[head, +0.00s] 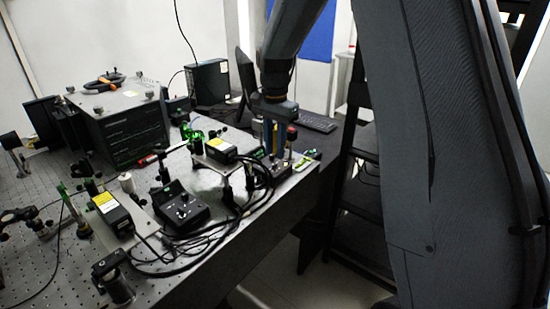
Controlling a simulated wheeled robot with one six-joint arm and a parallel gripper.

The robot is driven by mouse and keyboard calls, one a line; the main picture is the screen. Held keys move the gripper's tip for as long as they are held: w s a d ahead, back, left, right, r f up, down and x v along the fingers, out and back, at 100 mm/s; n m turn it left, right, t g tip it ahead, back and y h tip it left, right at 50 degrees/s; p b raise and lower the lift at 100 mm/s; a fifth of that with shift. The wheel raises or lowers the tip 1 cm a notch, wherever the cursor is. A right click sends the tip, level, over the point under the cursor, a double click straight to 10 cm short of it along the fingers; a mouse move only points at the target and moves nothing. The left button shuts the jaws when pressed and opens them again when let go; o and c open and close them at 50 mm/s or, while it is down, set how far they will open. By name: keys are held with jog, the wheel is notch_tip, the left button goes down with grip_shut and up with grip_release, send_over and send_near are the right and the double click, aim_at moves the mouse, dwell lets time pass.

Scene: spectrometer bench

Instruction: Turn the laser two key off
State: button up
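Two laser heads with yellow labels stand on the optical bench in the head view: one at the front left (112,212) and one farther back (222,150). A black controller box with knobs (182,210) sits beside the front laser head. A second controller box (270,172) sits by the back laser head, near the bench's right edge. My gripper (271,140) points down just above this second box. I cannot tell whether its fingers touch anything. No key can be made out, and I cannot read which laser is number two.
Black cables (205,235) loop between the lasers and controllers. A large dark spectrometer box (120,125) stands behind at the left. A monitor (245,80) and keyboard (317,121) are at the back. A black shelf rack (365,190) stands right of the bench.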

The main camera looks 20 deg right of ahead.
aim_at(275, 167)
jog(key=shift+f+p, duration=0.5)
jog(key=shift+f, duration=1.7)
jog(key=shift+c, duration=0.2)
grip_shut()
